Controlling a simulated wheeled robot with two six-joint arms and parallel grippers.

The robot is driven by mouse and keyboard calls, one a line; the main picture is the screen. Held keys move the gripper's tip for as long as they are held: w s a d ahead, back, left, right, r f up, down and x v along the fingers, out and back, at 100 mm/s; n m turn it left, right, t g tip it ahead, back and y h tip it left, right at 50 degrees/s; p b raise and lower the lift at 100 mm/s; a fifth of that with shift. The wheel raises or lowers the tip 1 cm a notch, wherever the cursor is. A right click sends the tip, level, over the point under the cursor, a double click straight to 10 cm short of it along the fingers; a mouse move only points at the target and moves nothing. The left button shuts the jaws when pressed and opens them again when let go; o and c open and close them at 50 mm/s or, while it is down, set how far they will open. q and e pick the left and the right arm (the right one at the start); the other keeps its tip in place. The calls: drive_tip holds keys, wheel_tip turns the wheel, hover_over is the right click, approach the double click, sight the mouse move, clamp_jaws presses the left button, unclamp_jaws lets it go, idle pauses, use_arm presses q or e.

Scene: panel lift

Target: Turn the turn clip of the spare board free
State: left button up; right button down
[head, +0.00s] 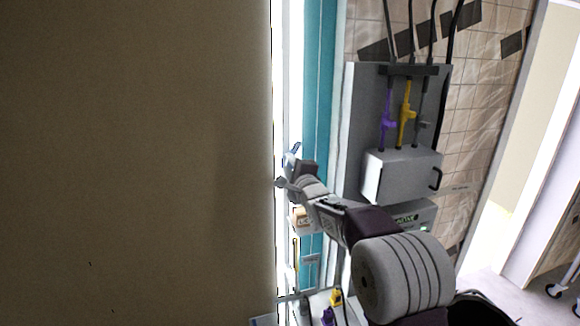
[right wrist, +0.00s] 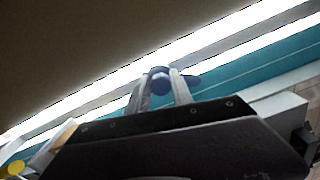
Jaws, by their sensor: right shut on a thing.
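My right gripper (head: 287,170) reaches to the bright strip beside the large brown panel. In the right wrist view, its two fingers (right wrist: 160,88) are closed on a small dark blue knob-like part (right wrist: 161,77), which looks like the turn clip. A blue tip of that part (head: 294,149) shows just above the gripper in the head view; the rest is hidden by the fingers. I cannot tell the clip's exact angle. The spare board cannot be made out clearly. My left gripper is not in view.
The large brown panel (head: 135,160) fills the left half of the head view, close to my right gripper. A small beige box (head: 301,220) sits below the gripper.

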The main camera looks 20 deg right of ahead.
drive_tip(key=shift+f, duration=0.1)
drive_tip(key=c, duration=1.1)
unclamp_jaws()
drive_tip(key=shift+s+d, duration=0.1)
drive_tip(key=shift+d, duration=0.05)
drive_tip(key=s+b, duration=0.2)
drive_tip(key=s, duration=0.1)
drive_tip(key=s+b, duration=0.1)
drive_tip(key=shift+s+f, duration=0.2)
drive_tip(key=shift+f, duration=0.05)
drive_tip(key=b, duration=0.2)
approach(291, 167)
drive_tip(key=shift+w+r, duration=0.1)
drive_tip(key=shift+r, duration=0.25)
